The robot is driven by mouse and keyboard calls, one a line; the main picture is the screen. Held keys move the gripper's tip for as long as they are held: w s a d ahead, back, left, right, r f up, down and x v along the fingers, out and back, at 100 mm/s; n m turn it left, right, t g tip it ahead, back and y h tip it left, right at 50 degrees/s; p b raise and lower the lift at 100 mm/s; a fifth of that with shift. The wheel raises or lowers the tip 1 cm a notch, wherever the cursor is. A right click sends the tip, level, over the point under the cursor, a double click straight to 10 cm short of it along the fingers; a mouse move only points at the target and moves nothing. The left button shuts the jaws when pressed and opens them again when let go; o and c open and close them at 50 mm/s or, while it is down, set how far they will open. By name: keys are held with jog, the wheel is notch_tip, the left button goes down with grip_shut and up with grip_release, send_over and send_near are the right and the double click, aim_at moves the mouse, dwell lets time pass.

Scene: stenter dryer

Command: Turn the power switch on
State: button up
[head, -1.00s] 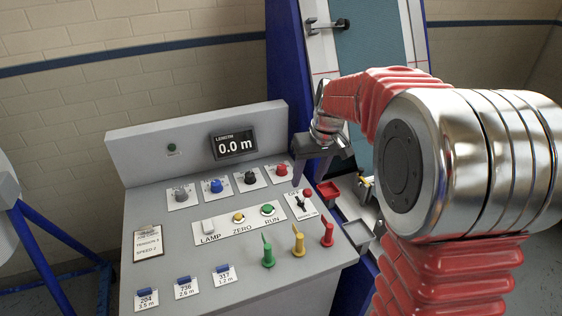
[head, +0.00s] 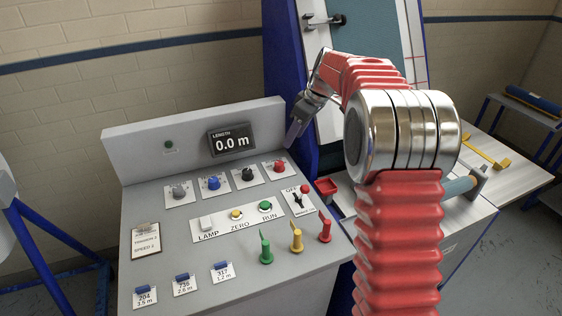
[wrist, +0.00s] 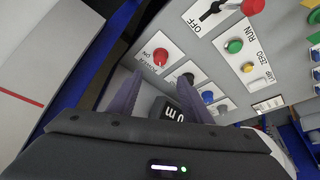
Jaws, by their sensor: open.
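My gripper (head: 293,137) is open and empty, above the console's back right corner, behind and apart from the switch. In the wrist view its two purple fingers (wrist: 160,80) stand apart, pointing toward the red knob (wrist: 160,56).
A length display (head: 232,140) reads 0.0 m. A red tray (head: 327,188) is just right of the console.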

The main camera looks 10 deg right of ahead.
aim_at(280, 163)
jog(key=shift+f, duration=0.1)
dwell(0.3)
jog(key=x, duration=1.3)
jog(key=shift+f, duration=0.4)
jog(key=shift+c, duration=0.7)
jog(key=c, duration=0.9)
